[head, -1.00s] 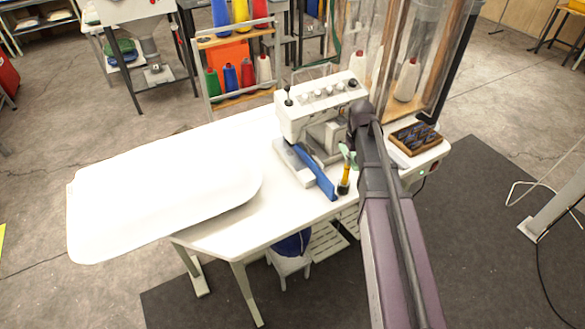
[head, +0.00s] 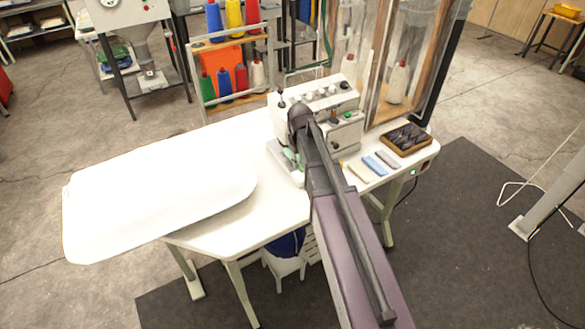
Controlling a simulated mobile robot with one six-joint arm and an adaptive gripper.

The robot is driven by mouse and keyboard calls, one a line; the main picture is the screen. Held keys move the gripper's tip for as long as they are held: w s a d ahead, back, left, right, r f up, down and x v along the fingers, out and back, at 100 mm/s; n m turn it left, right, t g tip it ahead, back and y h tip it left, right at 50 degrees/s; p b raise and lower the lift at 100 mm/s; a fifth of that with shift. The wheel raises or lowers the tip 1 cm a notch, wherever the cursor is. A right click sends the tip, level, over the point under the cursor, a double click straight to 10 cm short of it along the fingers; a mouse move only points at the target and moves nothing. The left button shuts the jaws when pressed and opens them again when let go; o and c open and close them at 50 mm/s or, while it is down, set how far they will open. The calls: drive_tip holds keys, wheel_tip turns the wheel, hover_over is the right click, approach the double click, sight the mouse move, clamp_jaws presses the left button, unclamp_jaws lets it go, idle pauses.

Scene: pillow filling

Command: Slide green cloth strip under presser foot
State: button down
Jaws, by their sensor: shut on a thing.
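The white sewing machine (head: 320,100) stands on the white table. The wrist end of my arm is in front of the machine's left end and hides the presser foot. A small pale green piece, the green cloth strip (head: 290,156), shows just below my wrist at the machine's left end, over its light base plate. My gripper (head: 295,150) is there, mostly hidden, shut on the green strip. I cannot tell whether the strip is under the foot or just before it.
Tan, blue (head: 374,165) and grey flat pieces lie right of the machine, with a wooden tray (head: 405,139) of dark items beyond them. A large white pillow form (head: 155,195) covers the table's left side. A clear-panelled frame stands behind the machine.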

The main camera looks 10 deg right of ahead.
drive_tip(key=shift+s+d+r, duration=0.1)
drive_tip(key=shift+s+d, duration=0.1)
drive_tip(key=shift+w+a, duration=0.1)
drive_tip(key=shift+a, duration=0.1)
drive_tip(key=shift+w+d+f, duration=0.15)
drive_tip(key=shift+d+f, duration=0.05)
drive_tip(key=shift+f, duration=0.1)
drive_tip(key=w+f+b, duration=0.4)
drive_tip(key=f+b, duration=0.2)
drive_tip(key=b, duration=0.1)
drive_tip(key=shift+w+d+f, duration=0.35)
drive_tip(key=shift+d+f, duration=0.05)
drive_tip(key=shift+f+b, duration=0.15)
drive_tip(key=shift+b, duration=0.15)
